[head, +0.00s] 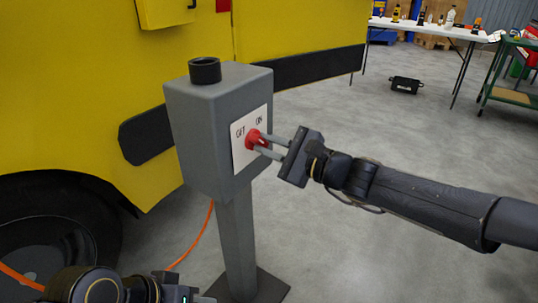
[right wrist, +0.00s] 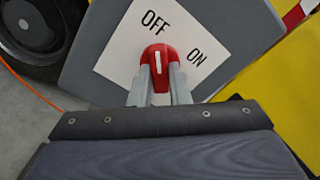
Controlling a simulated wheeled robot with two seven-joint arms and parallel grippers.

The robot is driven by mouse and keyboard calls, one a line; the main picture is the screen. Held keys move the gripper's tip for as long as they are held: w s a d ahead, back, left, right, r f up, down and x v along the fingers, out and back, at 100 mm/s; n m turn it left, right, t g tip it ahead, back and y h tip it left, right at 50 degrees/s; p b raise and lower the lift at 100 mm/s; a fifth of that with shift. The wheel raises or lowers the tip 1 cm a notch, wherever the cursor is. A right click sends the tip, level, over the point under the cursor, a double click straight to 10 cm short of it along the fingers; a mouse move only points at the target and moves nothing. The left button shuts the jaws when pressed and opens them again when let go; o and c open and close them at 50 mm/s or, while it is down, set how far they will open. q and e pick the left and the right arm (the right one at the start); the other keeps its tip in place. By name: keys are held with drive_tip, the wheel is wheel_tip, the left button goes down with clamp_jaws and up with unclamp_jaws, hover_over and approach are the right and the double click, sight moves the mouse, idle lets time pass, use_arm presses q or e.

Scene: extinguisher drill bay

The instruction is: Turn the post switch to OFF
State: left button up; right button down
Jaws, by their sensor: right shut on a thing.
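The post switch is a red knob (head: 253,138) on a white plate (head: 243,158) marked OFF at left and ON at right, on the grey box (head: 205,125) of a post. My right gripper (head: 262,145) has its fingers on either side of the knob and is shut on it. In the right wrist view, the knob (right wrist: 159,62) shows between the fingers (right wrist: 159,90). Its white line runs up the picture, with its upper end towards OFF; ON is to the right. My left gripper (head: 190,292) is partly in view at the bottom edge; its fingertips are not clear.
A yellow vehicle (head: 70,90) with a dark wheel (head: 50,230) stands behind and left of the post. An orange cable (head: 195,237) runs by the post. A white table (head: 430,29) and a green cart (head: 510,92) stand at the back right. The floor between is mostly clear.

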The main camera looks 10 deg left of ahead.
drive_tip(key=shift+n, duration=0.3)
drive_tip(key=c, duration=1.4)
unclamp_jaws()
drive_tip(key=shift+o, duration=0.2)
drive_tip(key=p+v, duration=0.1)
drive_tip(key=v, duration=0.6)
drive_tip(key=shift+s+d, duration=0.15)
drive_tip(key=shift+d, duration=0.2)
